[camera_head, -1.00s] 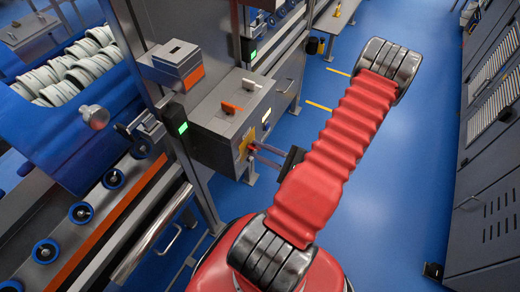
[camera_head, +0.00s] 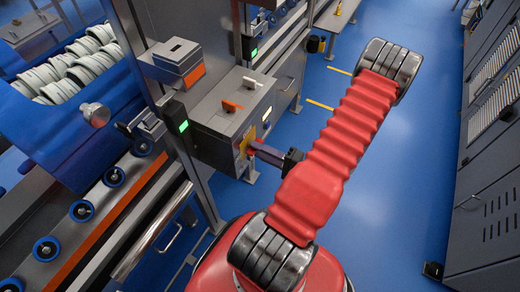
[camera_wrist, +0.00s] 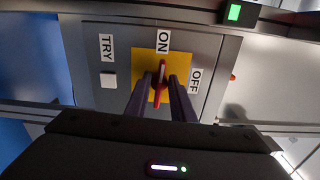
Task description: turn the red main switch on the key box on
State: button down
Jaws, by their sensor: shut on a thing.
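The key box (camera_head: 222,115) is a grey box fixed beside a post in the head view. In the wrist view its front panel (camera_wrist: 118,62) fills the middle, with the red main switch (camera_wrist: 161,75) on a yellow plate (camera_wrist: 151,92). The switch's handle stands nearly upright in the picture, its white-marked end toward the ON label (camera_wrist: 163,40). The OFF label (camera_wrist: 195,81) is to its right. My gripper (camera_wrist: 161,84) is shut on the switch, one finger on each side. The gripper also shows in the head view (camera_head: 254,147), reaching the box's front.
A white button (camera_wrist: 108,79) with a TRY label sits left of the switch. A roller conveyor (camera_head: 100,203) runs at the left, grey cabinets (camera_head: 490,190) at the right. The blue floor between is clear.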

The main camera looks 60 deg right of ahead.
jog(key=shift+a+f+n, duration=0.15)
jog(key=shift+n, duration=0.25)
jog(key=c, duration=1.6)
grip_release()
jog(key=shift+o, duration=0.2)
jog(key=shift+s, duration=0.15)
jog(key=s+d, duration=0.1)
jog(key=s, duration=1.2)
jog(key=shift+s+d, duration=0.2)
jog(key=shift+s, duration=0.05)
